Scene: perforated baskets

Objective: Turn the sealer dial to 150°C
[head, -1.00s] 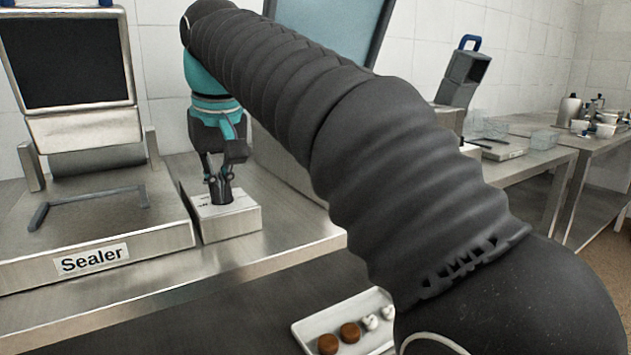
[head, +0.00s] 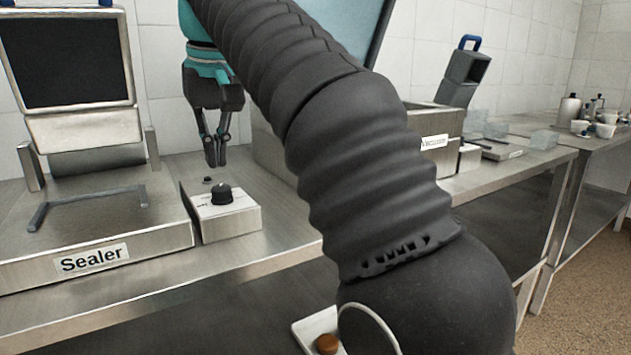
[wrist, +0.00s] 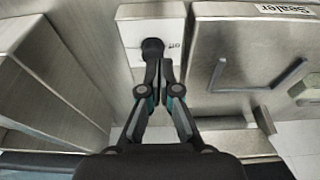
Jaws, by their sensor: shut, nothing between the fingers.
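The sealer (head: 95,205) is a metal machine with a raised lid and a "Sealer" label, at the left of the head view. Its control box (head: 232,217) stands to its right, with a black dial (head: 221,194) on the white top face. The dial also shows in the wrist view (wrist: 152,47), with part of a printed mark beside it. The dial's exact setting is too small to read. My gripper (head: 216,163) is above and apart from the dial, fingers pointing down, shut and empty. In the wrist view my gripper (wrist: 157,68) has its fingertips together.
A machine labelled "Vacuum" (head: 434,142) stands on the bench to the right, partly behind my arm. A white tray (head: 305,328) with a brown round item (head: 326,344) is at the bottom. A further table with cups (head: 605,130) is at the far right.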

